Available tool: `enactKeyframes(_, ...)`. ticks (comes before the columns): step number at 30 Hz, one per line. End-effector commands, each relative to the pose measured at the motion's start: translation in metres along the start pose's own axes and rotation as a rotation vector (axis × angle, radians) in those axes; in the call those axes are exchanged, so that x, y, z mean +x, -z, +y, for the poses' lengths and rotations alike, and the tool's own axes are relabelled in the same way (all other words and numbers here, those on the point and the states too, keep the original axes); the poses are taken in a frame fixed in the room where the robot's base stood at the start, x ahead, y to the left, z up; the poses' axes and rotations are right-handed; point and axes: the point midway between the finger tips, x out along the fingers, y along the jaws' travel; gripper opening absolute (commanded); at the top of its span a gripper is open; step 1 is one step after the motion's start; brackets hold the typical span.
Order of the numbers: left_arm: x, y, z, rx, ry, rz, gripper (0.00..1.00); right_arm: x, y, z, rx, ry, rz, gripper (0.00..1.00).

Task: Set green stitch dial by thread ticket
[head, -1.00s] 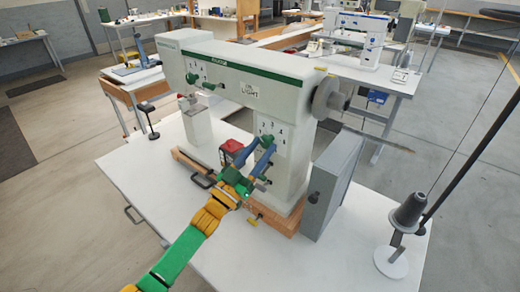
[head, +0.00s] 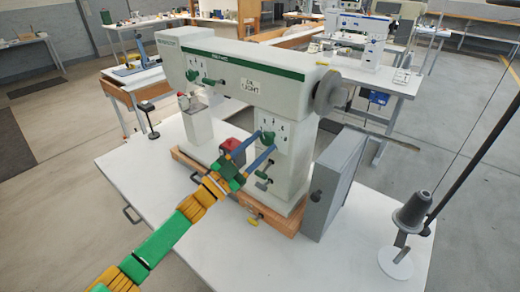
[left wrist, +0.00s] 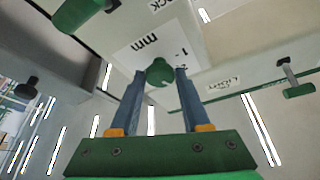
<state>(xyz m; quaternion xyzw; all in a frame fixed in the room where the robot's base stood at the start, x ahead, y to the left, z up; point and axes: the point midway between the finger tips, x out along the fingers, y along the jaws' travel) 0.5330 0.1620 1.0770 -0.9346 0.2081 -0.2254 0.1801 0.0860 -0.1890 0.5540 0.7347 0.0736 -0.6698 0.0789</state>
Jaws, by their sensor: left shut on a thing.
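The green stitch dial (head: 268,138) sits on a white numbered scale plate (head: 278,127) on the front of the cream machine's right column. In the left wrist view the dial (left wrist: 159,73) is between my two blue fingertips, in front of a plate marked mm. My left gripper (head: 266,140) is shut on the dial; its fingers reach up to it from the lower left. The pointer's setting is too small to read. My right gripper is out of view.
Other green controls (head: 192,75) sit at the machine's upper left. A red-topped block (head: 232,146) stands behind my fingers. A grey box (head: 335,183) stands right of the column, and a grey thread cone (head: 412,212) farther right. The front white tabletop (head: 130,170) is clear.

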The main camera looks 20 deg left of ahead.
Motion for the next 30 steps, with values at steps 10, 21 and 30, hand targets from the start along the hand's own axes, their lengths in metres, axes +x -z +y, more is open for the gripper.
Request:
enactKeyframes(10,-0.0002,-0.0005,-0.0028,0.213,-0.088,-0.002,0.0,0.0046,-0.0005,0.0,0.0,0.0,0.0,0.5)
enactKeyframes(21,0.0,0.0,-0.0038,0.309,-0.128,-0.002,0.0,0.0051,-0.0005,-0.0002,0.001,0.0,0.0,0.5)
enactKeyframes(30,0.0002,0.0001,-0.0038,0.316,-0.131,-0.002,0.0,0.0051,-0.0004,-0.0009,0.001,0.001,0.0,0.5)
